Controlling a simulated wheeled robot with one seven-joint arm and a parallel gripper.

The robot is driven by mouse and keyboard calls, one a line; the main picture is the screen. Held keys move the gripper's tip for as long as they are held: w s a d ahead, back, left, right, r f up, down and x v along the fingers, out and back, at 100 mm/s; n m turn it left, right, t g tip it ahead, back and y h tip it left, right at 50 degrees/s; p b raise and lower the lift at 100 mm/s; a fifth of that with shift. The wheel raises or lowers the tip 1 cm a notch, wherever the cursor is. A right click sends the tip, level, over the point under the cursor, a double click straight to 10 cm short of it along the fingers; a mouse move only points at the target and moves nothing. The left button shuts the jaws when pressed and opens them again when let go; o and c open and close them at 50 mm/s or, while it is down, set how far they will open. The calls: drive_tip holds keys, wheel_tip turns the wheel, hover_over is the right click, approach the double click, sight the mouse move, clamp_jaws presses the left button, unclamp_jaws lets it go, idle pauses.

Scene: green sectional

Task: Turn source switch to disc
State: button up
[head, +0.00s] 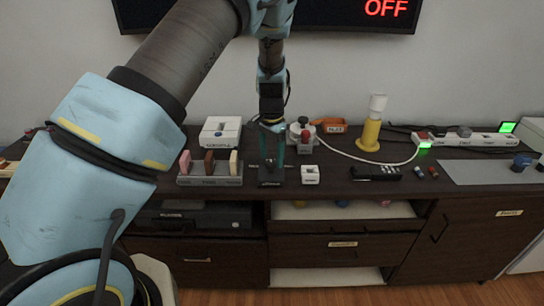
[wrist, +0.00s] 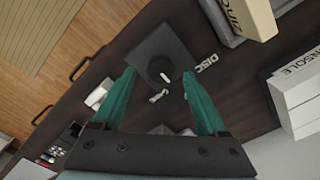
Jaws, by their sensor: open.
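The source switch (wrist: 139,57) is a black square plate with a round black knob (wrist: 159,68) that has a short white mark on its lower right side in the wrist view. A white DISC label (wrist: 206,65) lies to the right of the knob, and a smaller label (wrist: 158,96) below it is too small to read. My gripper (wrist: 158,74) is open, its two teal fingers apart on either side of the knob in that view. In the head view my gripper (head: 271,150) points down over the switch plate (head: 270,183); the knob is hidden there.
A slotted holder (head: 210,180) with upright cartridges stands close left of the switch, and a white console box (head: 220,131) behind it. A small white block (head: 310,175) is close right. A red-topped grey device (head: 305,147) stands behind. A wall screen (head: 345,12) reads OFF.

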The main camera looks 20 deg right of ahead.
drive_tip(key=shift+f, duration=0.75)
drive_tip(key=shift+c, duration=0.4)
clamp_jaws()
